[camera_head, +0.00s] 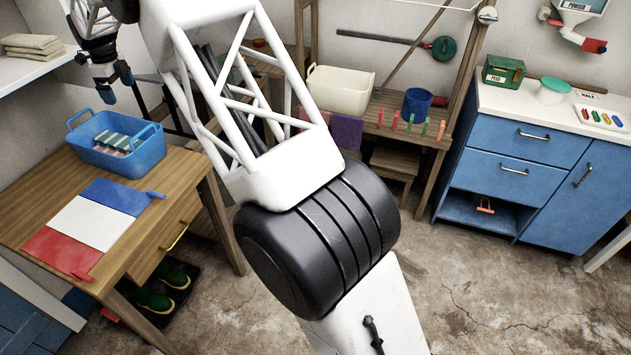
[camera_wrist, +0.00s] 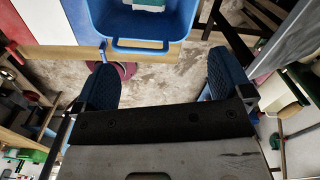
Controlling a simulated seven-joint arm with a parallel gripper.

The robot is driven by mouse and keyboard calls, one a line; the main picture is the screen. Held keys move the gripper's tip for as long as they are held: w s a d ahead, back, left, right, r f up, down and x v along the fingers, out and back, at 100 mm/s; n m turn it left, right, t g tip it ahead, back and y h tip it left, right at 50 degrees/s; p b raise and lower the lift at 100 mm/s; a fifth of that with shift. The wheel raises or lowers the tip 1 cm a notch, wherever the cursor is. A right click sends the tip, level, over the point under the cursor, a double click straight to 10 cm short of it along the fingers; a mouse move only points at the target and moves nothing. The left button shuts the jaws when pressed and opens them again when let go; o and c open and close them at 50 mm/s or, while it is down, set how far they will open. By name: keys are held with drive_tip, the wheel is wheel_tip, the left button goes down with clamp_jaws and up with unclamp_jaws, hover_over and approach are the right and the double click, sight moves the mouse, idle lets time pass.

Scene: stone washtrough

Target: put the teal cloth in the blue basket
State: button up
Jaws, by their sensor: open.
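The blue basket (camera_head: 142,163) stands on the wooden table at the left in the head view. A folded cloth with teal and white stripes and some orange (camera_head: 118,143) lies inside it. No plain teal cloth is clear elsewhere. In the wrist view the basket (camera_wrist: 145,43) is at the top, and only a small pale and teal bit of its contents shows. My gripper (camera_head: 114,85) is above and behind the basket in the head view, apart from it. In the wrist view my gripper (camera_wrist: 160,62) has its blue fingers wide apart with nothing between them.
A blue, white and red mat (camera_head: 91,222) lies on the table (camera_head: 160,212) in front of the basket. A bench (camera_head: 395,125) at the back holds a cream tub (camera_head: 339,92) and a blue bucket (camera_head: 417,104). A purple cloth (camera_head: 346,131) hangs there. My arm hides the middle.

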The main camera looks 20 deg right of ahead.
drive_tip(key=s+d+r+n, duration=0.45)
drive_tip(key=s+d, duration=0.25)
drive_tip(key=s, duration=0.3)
drive_tip(key=s+d+r+n+t, duration=0.1)
drive_tip(key=s+d+r+n, duration=0.2)
drive_tip(key=s+d+r, duration=0.45)
drive_tip(key=s+d+r+n, duration=0.35)
drive_tip(key=s+d, duration=0.35)
drive_tip(key=s, duration=0.5)
drive_tip(key=s+d+f+n, duration=0.3)
drive_tip(key=s+d+n, duration=0.1)
drive_tip(key=s, duration=0.8)
drive_tip(key=s+d+f+n, duration=0.3)
drive_tip(key=s+d+n, duration=0.1)
drive_tip(key=s, duration=0.8)
drive_tip(key=s+d+f+n+t, duration=0.1)
drive_tip(key=s+d+f+n, duration=0.2)
drive_tip(key=s, duration=0.9)
drive_tip(key=shift+s+d+n, duration=0.35)
drive_tip(key=shift+d+n, duration=0.1)
drive_tip(key=shift+n, duration=0.45)
